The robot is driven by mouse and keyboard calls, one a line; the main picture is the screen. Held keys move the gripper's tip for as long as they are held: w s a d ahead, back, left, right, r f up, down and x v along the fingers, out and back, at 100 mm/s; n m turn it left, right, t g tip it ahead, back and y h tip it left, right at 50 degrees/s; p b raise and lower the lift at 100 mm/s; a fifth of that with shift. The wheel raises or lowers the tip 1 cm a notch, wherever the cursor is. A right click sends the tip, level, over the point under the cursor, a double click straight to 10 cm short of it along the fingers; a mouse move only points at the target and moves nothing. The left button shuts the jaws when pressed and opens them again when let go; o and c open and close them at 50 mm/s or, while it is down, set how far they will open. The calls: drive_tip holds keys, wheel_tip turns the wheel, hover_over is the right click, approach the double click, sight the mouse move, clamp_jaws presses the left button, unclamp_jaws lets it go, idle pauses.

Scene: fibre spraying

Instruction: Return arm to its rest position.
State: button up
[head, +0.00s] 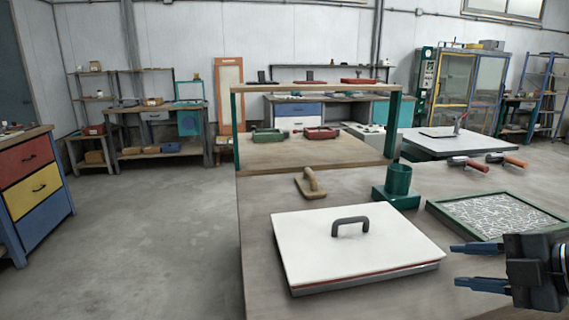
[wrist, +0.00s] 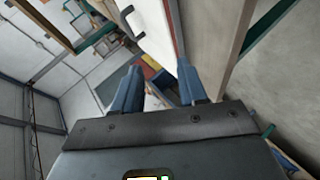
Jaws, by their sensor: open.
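My gripper (head: 468,266) is at the lower right of the head view, pointing left. Its two blue fingers are apart with nothing between them. In the wrist view my gripper (wrist: 160,82) also shows open and empty, with a tilted view of the room beyond. In the head view it is just right of a white panel (head: 320,255) with a dark handle (head: 350,226), which lies on the workbench (head: 262,200). I cannot tell its exact height above the bench.
A green-framed tray (head: 445,209) with a patterned surface lies behind my gripper. A green cup-shaped holder (head: 398,180) and a wooden float (head: 311,187) stand farther back. Two spray-like tools (head: 468,163) lie at the right near a second table (head: 436,148). Open floor (head: 150,230) is at left.

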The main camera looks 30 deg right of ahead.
drive_tip(key=s+a+f+m+h, duration=0.3)
drive_tip(key=a+f+m, duration=0.8)
drive_tip(key=f, duration=0.3)
drive_tip(key=s+a+r+m+t, duration=0.1)
drive_tip(key=s+a+m, duration=0.1)
drive_tip(key=s+a, duration=0.3)
drive_tip(key=s+a+r+m+t, duration=0.2)
drive_tip(key=s+a, duration=0.3)
drive_tip(key=s, duration=0.7)
drive_tip(key=shift+s+a+m+y, duration=0.3)
drive_tip(key=shift+m+y, duration=0.1)
drive_tip(key=shift+m, duration=0.1)
